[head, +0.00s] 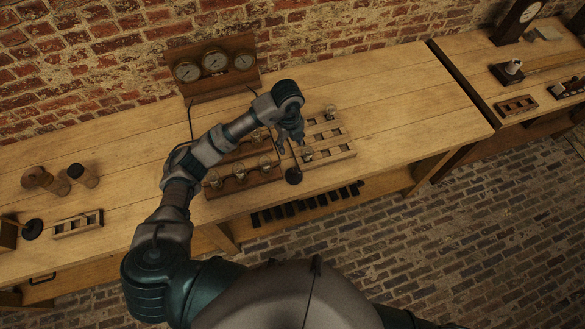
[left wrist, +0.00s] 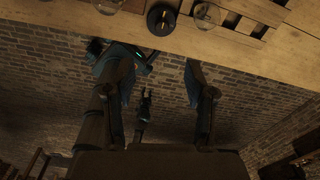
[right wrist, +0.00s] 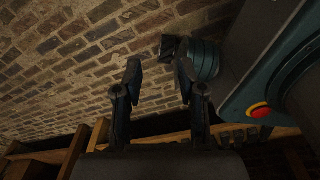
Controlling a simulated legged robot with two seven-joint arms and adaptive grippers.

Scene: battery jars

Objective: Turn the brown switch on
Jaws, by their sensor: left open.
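No part is clearly a brown switch. A small dark round piece (head: 293,175) sits at the table's front edge, between the wooden jar holder (head: 240,181) and the slotted wooden tray (head: 341,152). In the left wrist view a dark round piece with a yellowish centre (left wrist: 160,20) shows at the table edge. My left gripper (head: 291,139) is above the holder and tray, just behind the dark piece, open and empty; its fingers also show apart in the left wrist view (left wrist: 156,70). My right gripper (right wrist: 158,72) is open and empty, facing the brick floor, outside the head view.
Glass bulbs or jars (head: 265,162) stand in the holder, and others stand on the tray. A gauge board (head: 214,67) stands behind. Brown cylinders (head: 83,175) and a small rack (head: 77,223) are at left. The table right of the tray is clear (head: 420,100).

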